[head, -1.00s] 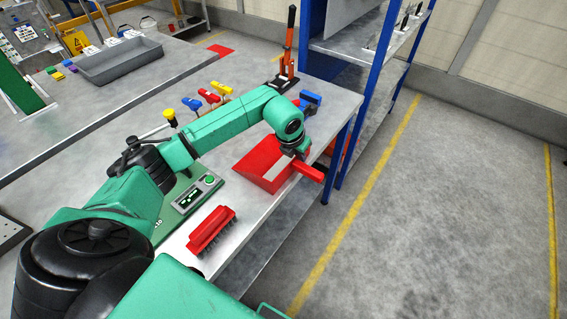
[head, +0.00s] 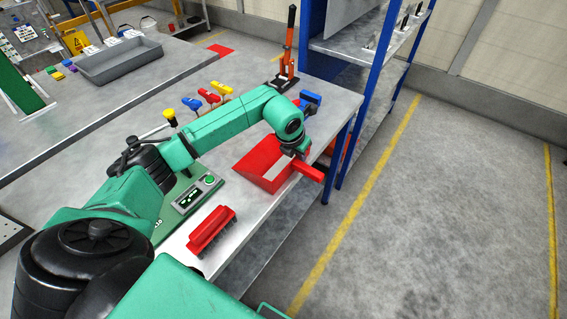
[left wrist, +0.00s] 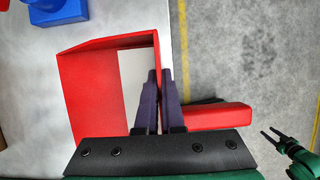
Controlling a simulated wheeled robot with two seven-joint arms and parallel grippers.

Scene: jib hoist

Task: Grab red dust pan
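The red dust pan (head: 262,163) lies on the grey bench near its right edge, with its handle (head: 308,172) sticking out past the edge. My left gripper (head: 301,158) is over the pan's handle side; in the head view its fingers are mostly hidden. In the left wrist view the pan (left wrist: 92,95) fills the left half. My left gripper's purple fingers (left wrist: 161,98) are close together on both sides of the pan's handle-side wall, pinching it beside the handle (left wrist: 208,116). My right gripper (left wrist: 269,133) shows small at the lower right, its two fingers apart and empty.
A blue-posted shelf (head: 372,75) stands beyond. The floor at right is clear.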

